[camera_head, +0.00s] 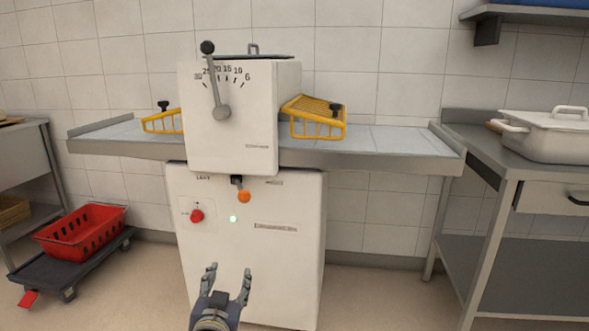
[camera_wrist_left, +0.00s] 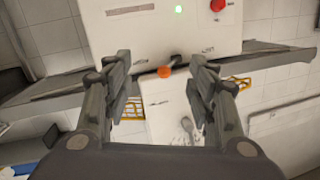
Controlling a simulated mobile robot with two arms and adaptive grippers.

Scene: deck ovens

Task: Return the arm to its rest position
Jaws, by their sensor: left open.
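My left gripper (camera_head: 228,284) is low in front of the white machine's lower cabinet (camera_head: 280,255) in the head view. Its two fingers are apart with nothing between them. The left wrist view shows the same open fingers (camera_wrist_left: 163,82), with the machine beyond them and upside down. An orange knob (camera_head: 244,196) sits on the machine above the gripper; in the left wrist view the orange knob (camera_wrist_left: 165,72) appears between the fingers, farther off. My right gripper is in neither view.
The machine has a dial lever (camera_head: 216,90), a red button (camera_head: 197,215), yellow guards (camera_head: 318,118) and side tables (camera_head: 395,140). A red crate (camera_head: 80,232) on a dark dolly stands left. A steel table (camera_head: 480,165) with a white lidded pot (camera_head: 548,135) stands right. Floor beside the machine is clear.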

